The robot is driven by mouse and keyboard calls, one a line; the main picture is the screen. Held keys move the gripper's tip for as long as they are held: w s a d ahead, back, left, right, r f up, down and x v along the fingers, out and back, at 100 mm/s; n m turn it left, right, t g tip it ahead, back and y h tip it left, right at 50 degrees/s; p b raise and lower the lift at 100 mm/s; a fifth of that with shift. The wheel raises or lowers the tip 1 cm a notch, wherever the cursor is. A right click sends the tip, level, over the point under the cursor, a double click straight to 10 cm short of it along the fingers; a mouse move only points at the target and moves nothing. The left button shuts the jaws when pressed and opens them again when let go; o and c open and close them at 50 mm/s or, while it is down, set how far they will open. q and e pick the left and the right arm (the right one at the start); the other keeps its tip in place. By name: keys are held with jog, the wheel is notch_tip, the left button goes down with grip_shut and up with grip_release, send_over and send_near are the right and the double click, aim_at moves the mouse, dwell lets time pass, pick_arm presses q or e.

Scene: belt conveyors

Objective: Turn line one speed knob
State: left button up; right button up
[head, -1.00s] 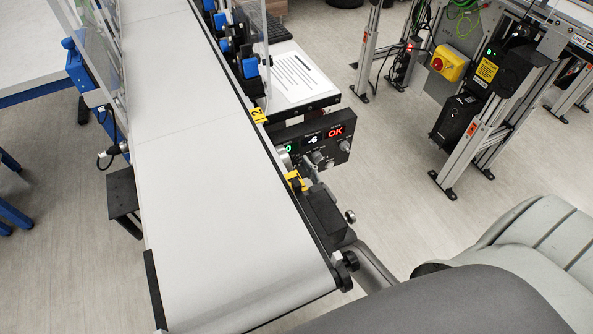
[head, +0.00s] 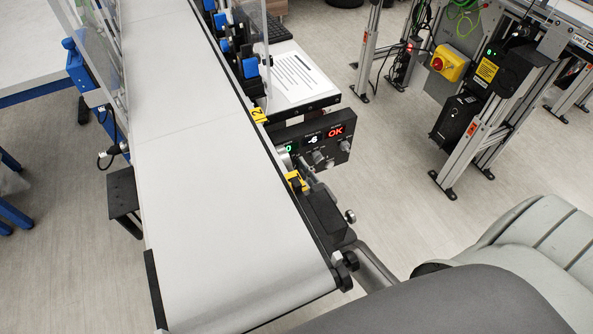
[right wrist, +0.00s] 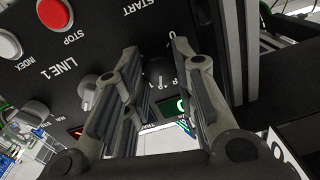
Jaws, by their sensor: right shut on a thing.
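The dark line one control panel (head: 340,153) hangs at the conveyor's right side in the head view. Its displays show a green figure ending in 0, a white -6 and a red OK. The right wrist view shows the same panel (right wrist: 62,38) upside down, with its LINE 1 label. My right gripper (right wrist: 163,74) is shut on a dark knob (right wrist: 160,72) next to the green display (right wrist: 176,106). In the head view, my right gripper (head: 304,167) is small at the panel's left part and covers that knob. My left gripper is not in view.
Beside the held knob are a grey knob (right wrist: 86,93), a selector (right wrist: 34,114), a red STOP button (right wrist: 54,14) and a white INDEX button (right wrist: 10,46). The conveyor belt (head: 215,200) is bare.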

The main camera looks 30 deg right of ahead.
jog(key=m+b, duration=0.1)
jog(key=m, duration=0.9)
jog(key=shift+m, duration=0.4)
dwell(0.4)
jog(key=o, duration=1.1)
jog(key=shift+c, duration=0.2)
jog(key=s, duration=1.2)
jog(key=shift+a+f, duration=0.15)
jog(key=shift+f, duration=0.15)
